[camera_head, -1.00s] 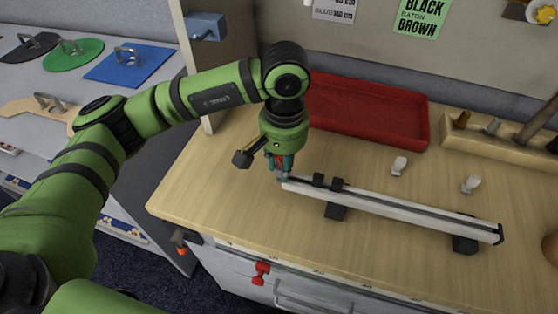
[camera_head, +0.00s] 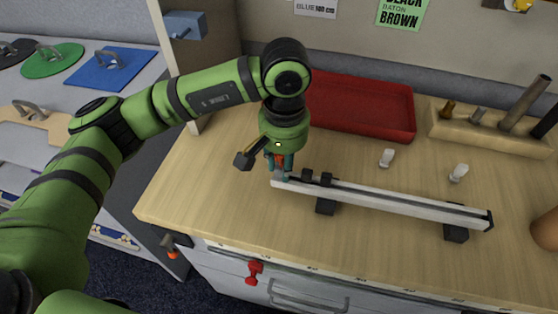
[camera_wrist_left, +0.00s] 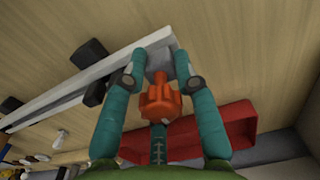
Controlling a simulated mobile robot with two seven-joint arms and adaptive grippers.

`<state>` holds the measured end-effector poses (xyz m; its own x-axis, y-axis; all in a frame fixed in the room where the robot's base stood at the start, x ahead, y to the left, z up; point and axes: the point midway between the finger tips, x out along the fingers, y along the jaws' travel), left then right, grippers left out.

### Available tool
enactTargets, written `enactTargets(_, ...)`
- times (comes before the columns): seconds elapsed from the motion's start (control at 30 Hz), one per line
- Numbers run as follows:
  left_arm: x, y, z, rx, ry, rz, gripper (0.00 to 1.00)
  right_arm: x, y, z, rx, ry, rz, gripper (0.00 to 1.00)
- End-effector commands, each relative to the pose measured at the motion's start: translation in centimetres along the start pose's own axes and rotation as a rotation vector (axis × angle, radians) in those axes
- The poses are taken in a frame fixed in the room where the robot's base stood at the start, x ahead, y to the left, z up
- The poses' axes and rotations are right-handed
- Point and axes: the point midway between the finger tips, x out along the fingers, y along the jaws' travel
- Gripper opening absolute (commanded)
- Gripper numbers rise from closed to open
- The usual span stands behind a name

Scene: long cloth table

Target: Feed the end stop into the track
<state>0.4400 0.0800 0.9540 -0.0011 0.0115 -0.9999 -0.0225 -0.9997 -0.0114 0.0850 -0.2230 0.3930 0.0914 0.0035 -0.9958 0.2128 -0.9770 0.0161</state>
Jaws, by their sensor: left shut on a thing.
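My right gripper is not in view.
The rail rests on dark supports (camera_head: 326,206). Two small pale pieces (camera_head: 387,158) (camera_head: 459,172) stand behind it. A red tray (camera_head: 360,105) and a wooden tool holder (camera_head: 490,133) are at the back. The tabletop left of the rail is clear.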

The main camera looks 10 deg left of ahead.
Motion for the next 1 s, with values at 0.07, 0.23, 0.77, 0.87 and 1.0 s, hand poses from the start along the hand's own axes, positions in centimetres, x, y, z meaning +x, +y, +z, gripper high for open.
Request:
enactTargets(0.07,0.0,0.2,0.0,0.001,0.000,0.000,0.00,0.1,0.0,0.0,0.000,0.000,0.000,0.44)
enactTargets(0.23,0.0,0.7,0.0,0.002,0.000,0.000,0.00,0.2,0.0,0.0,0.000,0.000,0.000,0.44)
enactTargets(0.77,-0.7,0.6,-0.1,0.001,0.003,0.000,0.57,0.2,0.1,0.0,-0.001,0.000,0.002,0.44)
enactTargets(0.87,-2.2,0.6,-0.1,0.001,0.004,0.000,0.57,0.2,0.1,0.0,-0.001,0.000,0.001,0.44)
enactTargets(1.0,-5.2,0.6,-0.1,0.000,0.006,0.000,0.57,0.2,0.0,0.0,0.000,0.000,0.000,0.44)
